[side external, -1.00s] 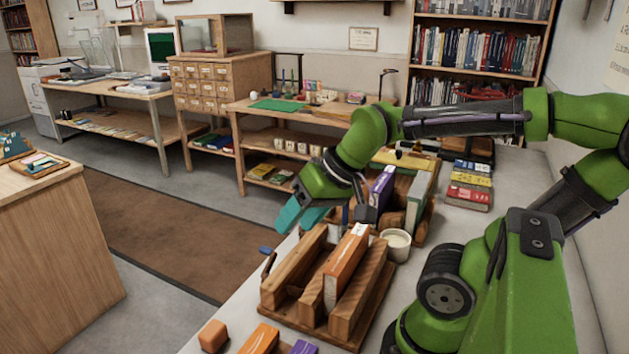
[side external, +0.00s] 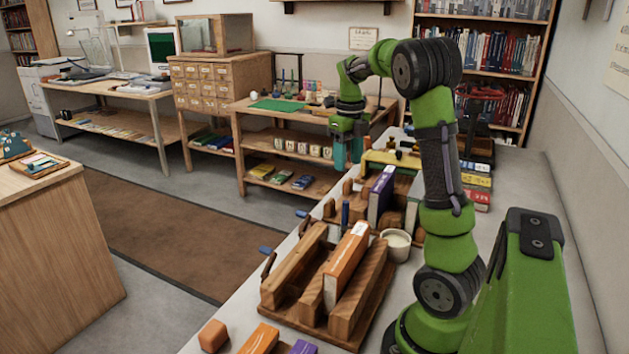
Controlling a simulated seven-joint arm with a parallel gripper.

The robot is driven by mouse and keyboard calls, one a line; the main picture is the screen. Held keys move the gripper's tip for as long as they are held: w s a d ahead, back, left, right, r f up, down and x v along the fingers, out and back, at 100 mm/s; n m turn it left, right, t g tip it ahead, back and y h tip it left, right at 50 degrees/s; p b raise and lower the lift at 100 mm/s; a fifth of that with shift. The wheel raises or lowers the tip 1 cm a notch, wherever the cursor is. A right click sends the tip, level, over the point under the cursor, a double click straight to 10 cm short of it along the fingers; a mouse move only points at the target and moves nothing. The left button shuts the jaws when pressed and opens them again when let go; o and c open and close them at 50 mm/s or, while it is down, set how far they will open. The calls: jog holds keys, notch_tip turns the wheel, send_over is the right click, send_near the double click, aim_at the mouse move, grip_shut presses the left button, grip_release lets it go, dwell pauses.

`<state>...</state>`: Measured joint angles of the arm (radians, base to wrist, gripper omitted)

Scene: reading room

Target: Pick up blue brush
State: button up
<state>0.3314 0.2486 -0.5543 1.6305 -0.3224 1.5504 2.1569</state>
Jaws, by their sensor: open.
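My gripper (side external: 347,160), with teal fingers, points down above the far left part of the long worktop. It is open, and I see nothing between its fingers. No blue brush can be made out for certain. A small dark blue upright thing (side external: 345,213) stands by the wooden holder, below and nearer than my gripper. Small flat blue pieces lie at the worktop's left edge, one by the front rack (side external: 265,250) and one farther back (side external: 301,213). They are too small to identify.
A front wooden rack (side external: 370,295) holds an orange book (side external: 347,262). A purple book (side external: 380,195) stands in the holder behind it. Orange and purple blocks lie at the front. Stacked red and yellow books (side external: 475,185) lie at the back right.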

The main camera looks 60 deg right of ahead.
aim_at(345, 229)
notch_tip(345, 229, down, 17)
jog(key=shift+r, duration=0.1)
dwell(0.5)
grip_shut()
